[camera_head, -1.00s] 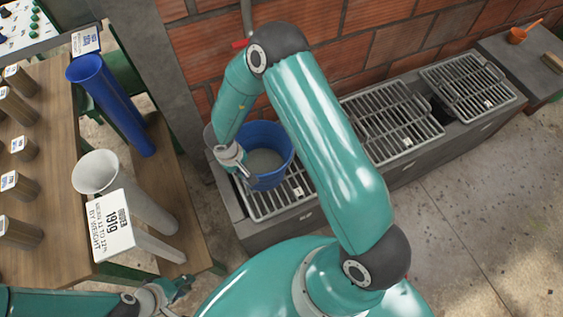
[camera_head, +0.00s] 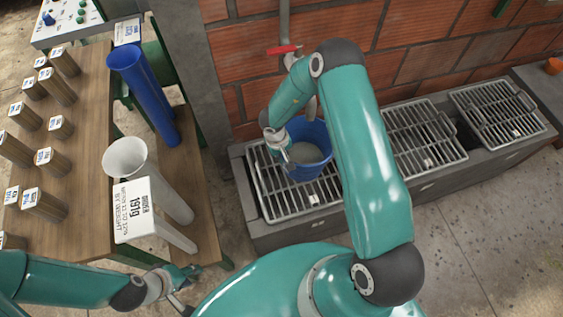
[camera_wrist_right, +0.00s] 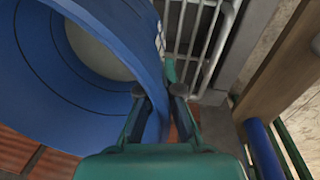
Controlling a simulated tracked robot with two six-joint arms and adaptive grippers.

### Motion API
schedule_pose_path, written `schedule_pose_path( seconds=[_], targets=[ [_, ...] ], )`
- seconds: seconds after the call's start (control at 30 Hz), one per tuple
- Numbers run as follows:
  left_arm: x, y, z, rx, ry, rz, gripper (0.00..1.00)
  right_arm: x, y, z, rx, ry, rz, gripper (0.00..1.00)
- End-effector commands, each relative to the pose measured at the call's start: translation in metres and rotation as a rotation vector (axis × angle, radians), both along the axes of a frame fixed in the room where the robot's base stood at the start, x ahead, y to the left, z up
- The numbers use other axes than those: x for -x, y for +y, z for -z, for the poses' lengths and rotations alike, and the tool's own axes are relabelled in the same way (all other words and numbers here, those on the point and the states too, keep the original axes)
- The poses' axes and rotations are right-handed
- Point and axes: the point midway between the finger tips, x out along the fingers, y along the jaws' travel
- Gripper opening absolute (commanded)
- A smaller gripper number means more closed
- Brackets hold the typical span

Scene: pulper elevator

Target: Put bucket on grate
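The blue bucket (camera_head: 310,168) has a grey-white inside and appears over the leftmost metal grate (camera_head: 272,205) in the head view. It looks roughly upright; I cannot tell whether its base touches the bars. My right gripper (camera_head: 283,150) is at the bucket's left rim. In the right wrist view, its fingers (camera_wrist_right: 158,92) straddle the wall of the bucket (camera_wrist_right: 75,90), one inside and one outside, shut on it. My left gripper (camera_head: 186,285) is open and empty at the lower left, beside the wooden table.
A wooden table (camera_head: 85,120) at left holds several labelled blocks. A blue tube (camera_head: 145,95) and a white funnel tube (camera_head: 160,190) stand at its right. A red-handled tap (camera_head: 284,49) is on the brick wall behind the bucket. Two more grates (camera_head: 415,140) lie to the right, clear.

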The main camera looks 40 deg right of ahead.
Motion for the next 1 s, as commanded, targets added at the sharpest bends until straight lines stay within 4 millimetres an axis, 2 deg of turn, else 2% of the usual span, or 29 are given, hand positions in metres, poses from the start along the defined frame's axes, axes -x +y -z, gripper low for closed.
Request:
schedule_pose_path(
  seconds=[0.3, 0.63, 0.8, 1.0],
  targets=[
    [0.000, 0.000, 0.004, 0.000, 0.000, 0.000, 0.40, 0.000, 0.000, 0.034, 0.002, 0.001, -0.001, 0.00],
    [0.000, 0.000, 0.004, 0.000, 0.000, 0.000, 0.40, 0.000, 0.000, 0.035, 0.002, 0.001, -0.002, 0.00],
    [0.000, 0.000, 0.004, 0.000, 0.000, 0.000, 0.40, 0.000, 0.000, 0.036, 0.000, 0.001, -0.002, 0.29],
    [0.000, 0.000, 0.004, 0.000, 0.000, 0.000, 0.40, 0.000, 0.001, 0.036, 0.000, 0.001, -0.002, 0.31]
  ],
)
